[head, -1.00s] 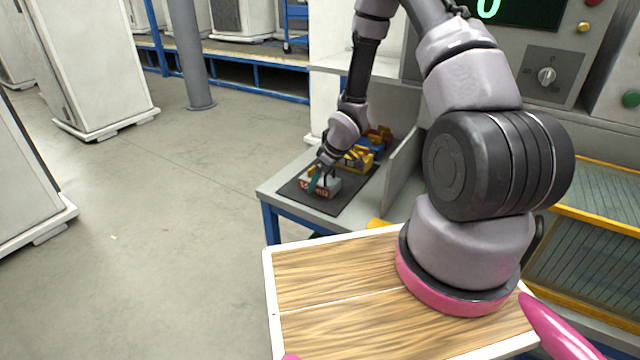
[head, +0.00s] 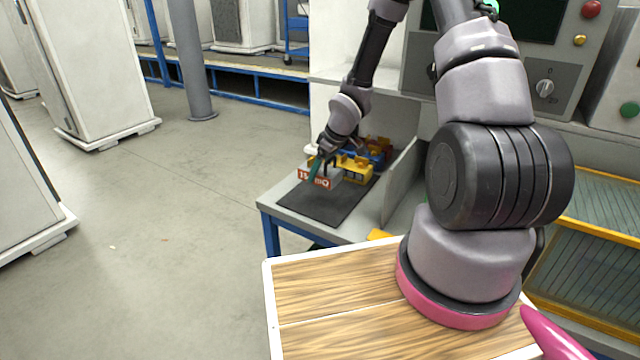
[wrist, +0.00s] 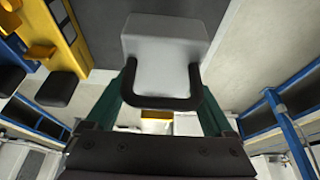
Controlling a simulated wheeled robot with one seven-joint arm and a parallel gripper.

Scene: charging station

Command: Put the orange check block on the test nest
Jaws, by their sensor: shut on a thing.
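My gripper (head: 318,163) is shut on the black handle of a pale grey block (head: 327,176), whose front carries an orange-red label with white writing. The block hangs just above the dark mat (head: 325,206) on the grey bench. In the wrist view the grey block (wrist: 165,50) sits beyond the fingertips of my gripper (wrist: 163,98), with the U-shaped handle between the green fingers. No fully orange block shows clearly, and I cannot make out the test nest.
A yellow block (head: 357,170) stands close to the right of the held block. A blue block (head: 376,158) and a reddish-orange one stand behind it. A grey upright panel (head: 401,178) bounds the bench's right side. The mat's front is clear.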

